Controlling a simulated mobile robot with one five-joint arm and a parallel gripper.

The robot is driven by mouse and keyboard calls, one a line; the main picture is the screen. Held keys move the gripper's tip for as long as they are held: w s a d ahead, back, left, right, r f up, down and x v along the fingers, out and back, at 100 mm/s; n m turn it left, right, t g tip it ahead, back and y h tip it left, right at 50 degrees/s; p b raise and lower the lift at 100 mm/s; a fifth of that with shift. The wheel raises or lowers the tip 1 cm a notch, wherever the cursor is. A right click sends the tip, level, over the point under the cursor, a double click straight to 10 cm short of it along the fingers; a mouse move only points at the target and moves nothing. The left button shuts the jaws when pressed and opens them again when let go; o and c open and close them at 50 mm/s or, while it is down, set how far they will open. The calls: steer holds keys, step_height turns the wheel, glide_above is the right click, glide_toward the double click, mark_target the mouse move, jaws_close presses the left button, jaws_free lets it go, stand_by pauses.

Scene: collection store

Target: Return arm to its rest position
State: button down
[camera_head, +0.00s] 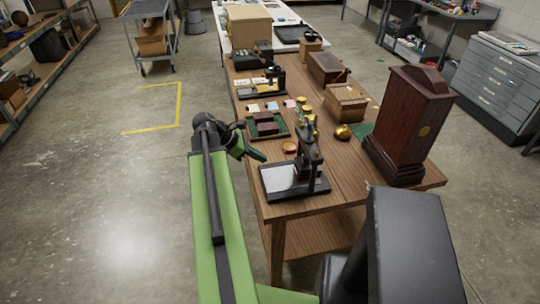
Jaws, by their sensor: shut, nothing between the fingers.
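My arm's green link reaches forward from the bottom of the view, left of the wooden table (328,187). My gripper (262,157) is at its far end, pointing right toward the table's left edge. It is small in the picture and looks shut, with nothing seen in it. It appears near a green tray with dark red blocks (266,124) and a black instrument on a pale-topped base (285,181). I cannot tell how far above the table the gripper is.
A tall dark wood case (410,120) stands at the table's right. Wooden boxes (346,102), a brass ball (342,132) and small brass dishes (289,147) also stand there. The floor (120,220) left of my arm is clear. A grey cart (152,30) stands farther back.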

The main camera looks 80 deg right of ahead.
steer(key=shift+w, duration=0.1)
steer(key=w+a+n+t+h, duration=0.1)
steer(key=w+a+n, duration=0.35)
steer(key=w, duration=0.75)
steer(key=w+a+n+t+h, duration=0.1)
steer(key=w+a+t+h, duration=0.1)
steer(key=w+a, duration=0.8)
steer(key=w+a+f+n+t, duration=0.1)
steer(key=w+a+f+t, duration=0.2)
steer(key=w+a, duration=1.2)
steer(key=w+a+f+m+t+y, duration=0.1)
steer(key=a+m, duration=0.4)
steer(key=a, duration=0.9)
steer(key=w+a+f+m+t+y, duration=0.1)
steer(key=a+m+y, duration=0.4)
steer(key=a, duration=0.9)
steer(key=shift+w+a+f+m+y, duration=0.3)
steer(key=shift+w+f+m, duration=0.35)
steer(key=shift+w+f, duration=0.35)
steer(key=shift+d+r, duration=0.1)
